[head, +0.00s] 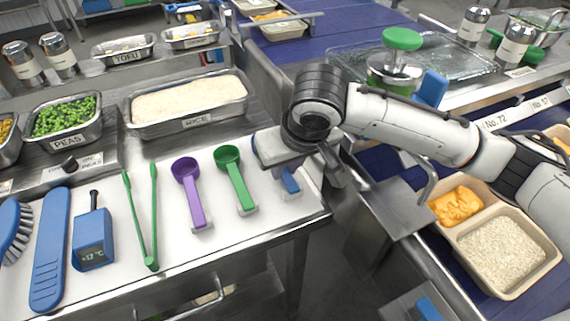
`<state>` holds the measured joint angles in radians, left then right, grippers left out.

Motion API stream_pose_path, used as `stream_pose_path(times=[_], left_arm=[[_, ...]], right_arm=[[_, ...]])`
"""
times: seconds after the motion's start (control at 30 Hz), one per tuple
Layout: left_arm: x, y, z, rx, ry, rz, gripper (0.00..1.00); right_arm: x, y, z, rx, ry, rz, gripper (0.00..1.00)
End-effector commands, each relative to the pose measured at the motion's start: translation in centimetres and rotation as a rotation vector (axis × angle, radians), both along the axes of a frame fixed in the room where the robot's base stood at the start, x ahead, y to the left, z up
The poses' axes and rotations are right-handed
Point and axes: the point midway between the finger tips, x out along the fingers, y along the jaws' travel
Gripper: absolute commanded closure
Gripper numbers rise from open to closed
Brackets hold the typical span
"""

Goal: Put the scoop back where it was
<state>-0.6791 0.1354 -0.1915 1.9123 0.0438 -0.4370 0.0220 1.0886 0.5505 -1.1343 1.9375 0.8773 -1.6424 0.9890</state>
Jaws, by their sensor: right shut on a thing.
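A blue scoop (290,182) is at the right end of the white counter strip, right of the green scoop. Only part of its blue handle shows below my right gripper (287,162); the gripper hides the rest. My right gripper is shut on this scoop, low over the counter near its right edge. I cannot tell whether the scoop touches its holder. A green scoop (238,186) and a purple scoop (192,199) lie side by side to the left, bowls toward the back. My left gripper is out of view.
A rice pan (188,123) and a peas pan (64,137) stand behind the strip. Green tongs (150,258), a blue thermometer (93,240) and a blue spatula (48,270) lie left. A tray (467,242) with rice and orange food is on the right-hand conveyor.

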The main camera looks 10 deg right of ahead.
Motion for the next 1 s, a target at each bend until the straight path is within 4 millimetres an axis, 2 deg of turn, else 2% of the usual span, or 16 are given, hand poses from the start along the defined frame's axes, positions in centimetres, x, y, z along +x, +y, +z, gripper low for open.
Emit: stream_pose_path(times=[0.03, 0.1, 0.13, 0.47, 0.57, 1.0], left_arm=[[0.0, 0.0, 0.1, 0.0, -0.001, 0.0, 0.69], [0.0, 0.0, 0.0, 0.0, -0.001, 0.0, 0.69], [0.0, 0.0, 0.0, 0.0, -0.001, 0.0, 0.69], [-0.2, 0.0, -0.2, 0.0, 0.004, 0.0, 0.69], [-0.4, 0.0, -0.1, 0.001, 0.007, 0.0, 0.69], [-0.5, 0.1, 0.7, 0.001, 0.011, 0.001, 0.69]], right_arm=[[0.0, 0.0, -0.1, 0.0, 0.001, 0.0, 0.79], [0.0, 0.0, 0.0, 0.0, 0.001, 0.0, 0.67], [0.0, 0.0, 0.0, 0.0, 0.001, 0.0, 0.65], [0.0, 0.0, 0.2, 0.0, -0.001, 0.001, 0.65], [-0.4, 0.0, 1.3, 0.002, -0.001, 0.002, 0.65], [-3.9, -0.7, 9.4, 0.002, -0.003, 0.003, 0.65]])
